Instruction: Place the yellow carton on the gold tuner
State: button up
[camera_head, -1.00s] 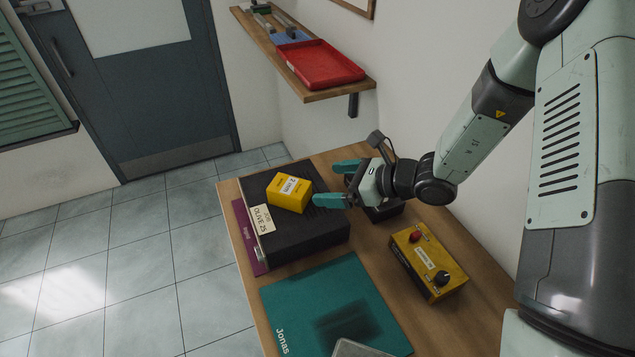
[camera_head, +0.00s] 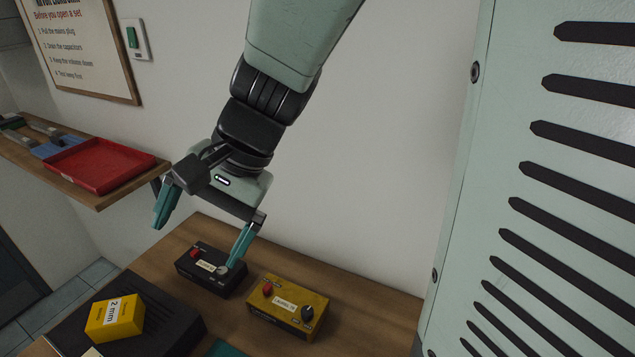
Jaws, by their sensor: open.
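The yellow carton (camera_head: 115,318), with a white "2 mm" label, lies on top of a black ribbed hifi unit (camera_head: 165,318) at the lower left. The gold tuner (camera_head: 272,316), a small box with a red knob, a dark knob and a pale label, sits on the wooden table to the right of it. My gripper (camera_head: 195,244) is open and empty, fingers wide apart and pointing down. It is above and to the right of the carton, with its right finger overlapping a black box in the picture.
The black box (camera_head: 205,280), with a red and a pale knob, stands between the hifi unit and the gold tuner. A wall shelf with a red tray (camera_head: 98,166) is left of my gripper. The wall is behind. Bare wooden table (camera_head: 370,318) lies right of the tuner.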

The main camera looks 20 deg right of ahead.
jog(key=s+d+r+n+t+h, duration=0.2)
jog(key=s+d+r+h, duration=0.1)
jog(key=d, duration=0.4)
jog(key=s+d+r+n+t+h, duration=0.3)
jog(key=s+d+r, duration=0.2)
jog(key=s+d, duration=0.1)
jog(key=shift+d+r+t, duration=0.3)
jog(key=shift+d, duration=0.05)
